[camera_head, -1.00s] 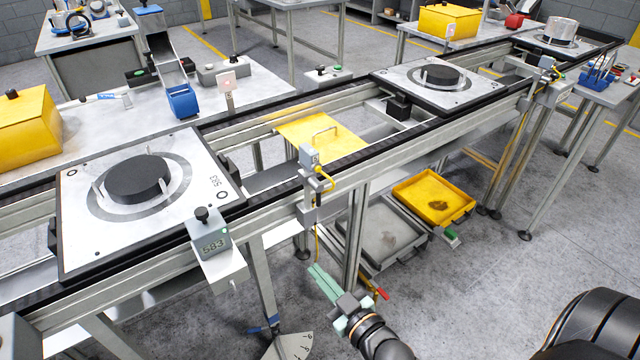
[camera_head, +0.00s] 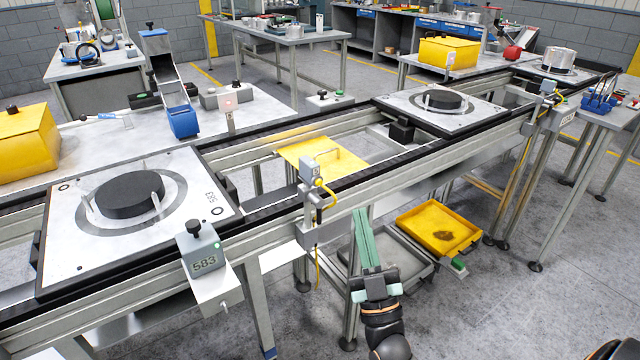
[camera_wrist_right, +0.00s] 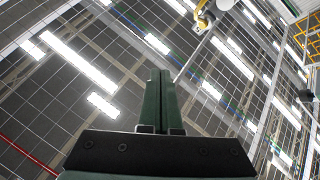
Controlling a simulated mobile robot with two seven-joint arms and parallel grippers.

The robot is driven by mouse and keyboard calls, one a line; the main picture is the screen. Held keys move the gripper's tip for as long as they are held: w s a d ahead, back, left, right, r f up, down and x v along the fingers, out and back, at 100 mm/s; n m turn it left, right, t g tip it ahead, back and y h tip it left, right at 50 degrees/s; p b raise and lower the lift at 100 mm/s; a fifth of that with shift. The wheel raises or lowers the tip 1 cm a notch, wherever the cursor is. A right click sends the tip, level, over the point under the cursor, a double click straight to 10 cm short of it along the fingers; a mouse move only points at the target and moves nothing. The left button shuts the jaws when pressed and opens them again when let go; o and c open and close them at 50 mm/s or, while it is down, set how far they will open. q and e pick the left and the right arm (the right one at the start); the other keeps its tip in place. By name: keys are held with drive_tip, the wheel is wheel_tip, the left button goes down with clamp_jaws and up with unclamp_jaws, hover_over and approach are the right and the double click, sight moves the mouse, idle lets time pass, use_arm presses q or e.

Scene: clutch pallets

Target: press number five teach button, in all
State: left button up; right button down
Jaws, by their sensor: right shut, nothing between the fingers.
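My right gripper (camera_head: 362,212) is shut and empty, its green fingers pointing up in front of the conveyor's near rail. It also shows in the right wrist view (camera_wrist_right: 160,75), pointing at the ceiling. A small grey sensor box (camera_head: 309,170) with a yellow plug and cable sits on the rail, up and left of the fingertips and apart from them. A similar unit (camera_head: 546,87) is on the far right rail. I cannot make out any teach button or number five. My left gripper is out of view.
A pallet (camera_head: 75,265) with a black disc lies on the conveyor at left, another (camera_head: 480,117) farther right. A yellow tray (camera_head: 425,222) and a grey tray (camera_head: 408,262) are below the rail. Open floor lies at the lower right.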

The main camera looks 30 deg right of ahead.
sight(318, 182)
use_arm(q)
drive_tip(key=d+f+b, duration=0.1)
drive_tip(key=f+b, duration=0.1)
drive_tip(key=b, duration=0.1)
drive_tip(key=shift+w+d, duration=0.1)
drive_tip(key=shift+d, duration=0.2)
use_arm(e)
drive_tip(key=w, duration=0.8)
drive_tip(key=shift+w+a, duration=0.3)
drive_tip(key=shift+a, duration=0.05)
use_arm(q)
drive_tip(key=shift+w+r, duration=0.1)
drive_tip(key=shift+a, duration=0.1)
use_arm(e)
drive_tip(key=shift+w, duration=0.1)
idle(0.9)
drive_tip(key=shift+w, duration=0.35)
